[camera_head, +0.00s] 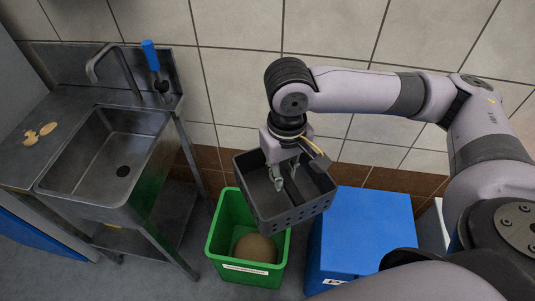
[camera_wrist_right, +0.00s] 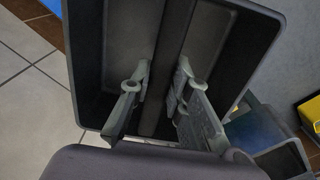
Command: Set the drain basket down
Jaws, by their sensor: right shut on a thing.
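The drain basket (camera_head: 297,214) is a dark grey open box with small holes in its lower walls, and in the head view it hangs tilted in the air at the centre. My right gripper (camera_head: 281,183) reaches into it from above. The wrist view shows the basket (camera_wrist_right: 228,45) close up. There the fingers of my right gripper (camera_wrist_right: 164,88) lie on both sides of the basket's central divider and are shut on it. The exact contact at the fingertips is hard to see. My left gripper is in neither view.
A green bin (camera_head: 221,222) with a round brown thing (camera_head: 255,248) inside stands below and left of the basket. A blue box (camera_head: 365,228) stands to the right. A steel sink (camera_head: 108,158) with a tap and a worktop (camera_head: 58,113) is at the left.

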